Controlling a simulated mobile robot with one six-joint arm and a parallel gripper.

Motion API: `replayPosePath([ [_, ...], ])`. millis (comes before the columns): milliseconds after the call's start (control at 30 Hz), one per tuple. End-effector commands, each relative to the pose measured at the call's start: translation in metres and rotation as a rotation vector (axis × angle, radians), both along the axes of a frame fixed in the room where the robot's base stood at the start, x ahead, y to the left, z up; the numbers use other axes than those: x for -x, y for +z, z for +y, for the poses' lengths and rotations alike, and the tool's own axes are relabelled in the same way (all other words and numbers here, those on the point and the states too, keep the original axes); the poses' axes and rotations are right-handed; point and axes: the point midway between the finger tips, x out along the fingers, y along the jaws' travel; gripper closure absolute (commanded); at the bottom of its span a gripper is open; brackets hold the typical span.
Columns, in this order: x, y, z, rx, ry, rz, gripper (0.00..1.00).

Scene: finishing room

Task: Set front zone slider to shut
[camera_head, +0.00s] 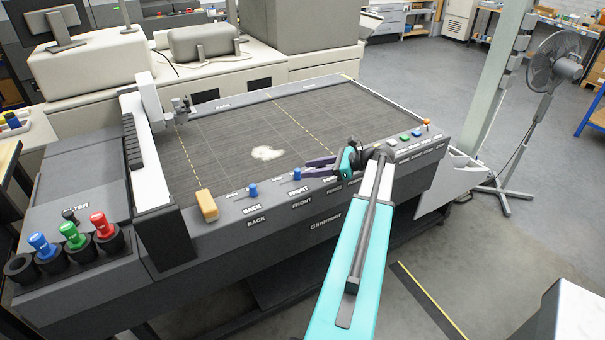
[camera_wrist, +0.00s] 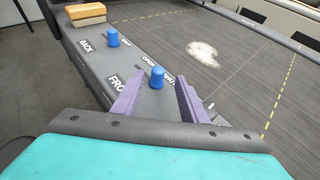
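The front zone slider is a blue knob (camera_head: 297,174) on the sloped front panel, beside a FRONT label. It also shows in the wrist view (camera_wrist: 157,77), where it stands upright between the tips of my two purple fingers. My gripper (camera_head: 306,167) is open, with one finger on each side of the knob; gaps show between knob and fingers in the wrist view (camera_wrist: 158,84). The fingers hide part of the panel around the knob.
A second blue knob (camera_head: 253,190) stands by the BACK label, left of the front one. A tan block (camera_head: 207,205) sits further left. The dark bed (camera_head: 220,135) bears a white patch (camera_head: 267,153). Coloured buttons (camera_head: 404,138) line the panel's right end.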

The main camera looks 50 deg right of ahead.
Motion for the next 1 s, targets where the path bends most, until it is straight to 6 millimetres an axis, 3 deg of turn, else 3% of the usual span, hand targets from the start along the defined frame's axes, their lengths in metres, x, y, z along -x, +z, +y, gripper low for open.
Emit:
replayPosePath([
  [300,0.044,0.019,-0.020,0.003,-0.002,-0.001,0.61],
  [500,0.063,0.029,-0.028,0.002,-0.001,-0.001,0.61],
  [1000,0.069,0.033,-0.030,0.002,-0.001,-0.001,0.61],
])
